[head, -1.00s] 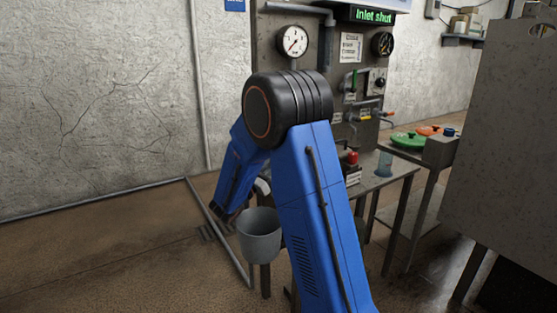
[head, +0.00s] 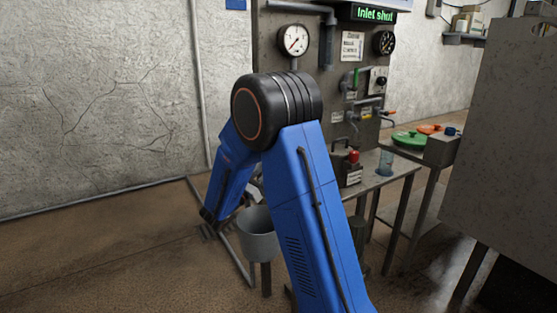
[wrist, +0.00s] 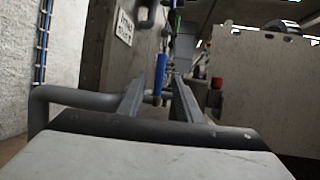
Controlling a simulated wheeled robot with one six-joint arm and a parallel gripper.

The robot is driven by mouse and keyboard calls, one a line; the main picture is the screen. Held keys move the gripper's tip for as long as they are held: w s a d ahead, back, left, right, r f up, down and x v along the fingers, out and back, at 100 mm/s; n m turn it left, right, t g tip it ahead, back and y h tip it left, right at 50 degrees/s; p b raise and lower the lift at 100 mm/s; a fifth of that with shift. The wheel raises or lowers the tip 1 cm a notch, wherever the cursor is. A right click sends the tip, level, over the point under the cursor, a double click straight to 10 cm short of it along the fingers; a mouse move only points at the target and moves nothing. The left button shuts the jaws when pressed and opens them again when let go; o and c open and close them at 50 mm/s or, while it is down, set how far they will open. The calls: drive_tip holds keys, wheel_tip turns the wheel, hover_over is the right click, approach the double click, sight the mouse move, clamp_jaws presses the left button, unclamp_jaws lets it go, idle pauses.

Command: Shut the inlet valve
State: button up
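The lit sign (head: 374,15) at the top of the grey panel (head: 325,50) reads "Inlet shut" in green. Small valve handles show on the panel: a green one (head: 356,78) and an orange-tipped one (head: 388,113). In the wrist view a blue upright handle (wrist: 161,72) appears in line with the space between my fingers, beyond or at their tips; I cannot tell if they touch it. No readable label marks which handle is the inlet valve. My gripper (wrist: 159,92) is open, its two grey fingers apart. In the head view my arm hides the gripper.
A grey bucket (head: 258,240) is beside my arm. A metal table (head: 385,175) with a red-button box (head: 351,168) and a clear blue cup (head: 385,162) stands before the panel. Green and orange lids (head: 409,139) lie farther right. A large grey board (head: 500,150) blocks the right side.

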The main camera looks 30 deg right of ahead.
drive_tip(key=v, duration=1.3)
drive_tip(key=shift+a+f, duration=0.2)
drive_tip(key=shift+a, duration=0.05)
